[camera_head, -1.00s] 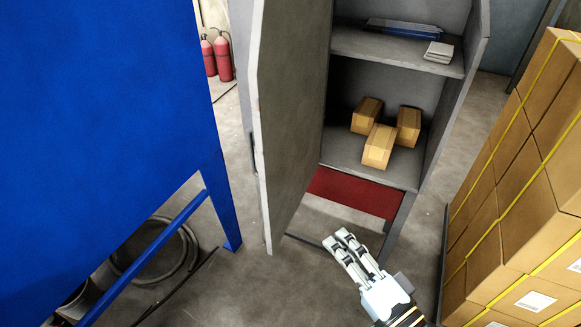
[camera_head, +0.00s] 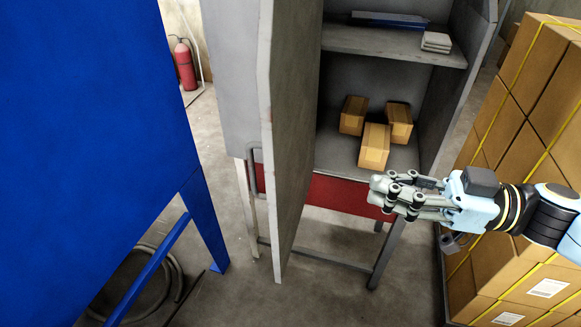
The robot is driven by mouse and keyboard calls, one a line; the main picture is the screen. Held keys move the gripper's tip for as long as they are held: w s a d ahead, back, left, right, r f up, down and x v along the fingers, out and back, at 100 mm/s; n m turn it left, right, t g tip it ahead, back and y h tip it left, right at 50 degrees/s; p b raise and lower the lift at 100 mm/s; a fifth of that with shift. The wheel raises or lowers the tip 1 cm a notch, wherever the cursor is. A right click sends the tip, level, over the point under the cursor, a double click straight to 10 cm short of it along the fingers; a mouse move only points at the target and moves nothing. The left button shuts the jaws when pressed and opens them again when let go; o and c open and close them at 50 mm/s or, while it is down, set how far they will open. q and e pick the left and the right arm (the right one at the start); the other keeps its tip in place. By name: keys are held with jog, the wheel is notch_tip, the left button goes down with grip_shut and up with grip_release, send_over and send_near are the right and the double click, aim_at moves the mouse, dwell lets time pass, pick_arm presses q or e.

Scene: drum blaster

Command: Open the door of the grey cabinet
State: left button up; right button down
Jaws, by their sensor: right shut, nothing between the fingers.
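The grey cabinet (camera_head: 440,110) stands ahead with its interior exposed. Its door (camera_head: 290,130) stands swung out toward me on the left side, seen nearly edge-on. A handle (camera_head: 256,172) shows on the door's left side near the bottom. My right gripper (camera_head: 378,190) comes in from the right, shut and empty, in front of the cabinet's lower opening and red lower strip (camera_head: 335,190). It appears apart from the door. My left gripper is out of view.
Inside the cabinet are small cardboard boxes (camera_head: 374,146) and a shelf (camera_head: 385,45) holding flat items. Strapped cartons (camera_head: 520,110) stack at the right. A blue panel with legs (camera_head: 90,120) stands close on the left. A fire extinguisher (camera_head: 185,64) stands behind. Bare floor lies in front.

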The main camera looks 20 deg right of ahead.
aim_at(276, 167)
jog(key=p+x, duration=0.2)
jog(key=x, duration=0.9)
jog(key=shift+w+a+r+p, duration=0.15)
jog(key=shift+w+a+p, duration=0.15)
jog(key=shift+w+p, duration=0.1)
jog(key=shift+w+a, duration=0.25)
jog(key=shift+a, duration=0.2)
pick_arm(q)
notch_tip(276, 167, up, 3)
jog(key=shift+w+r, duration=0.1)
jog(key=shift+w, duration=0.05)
pick_arm(e)
jog(key=shift+w+a, duration=0.1)
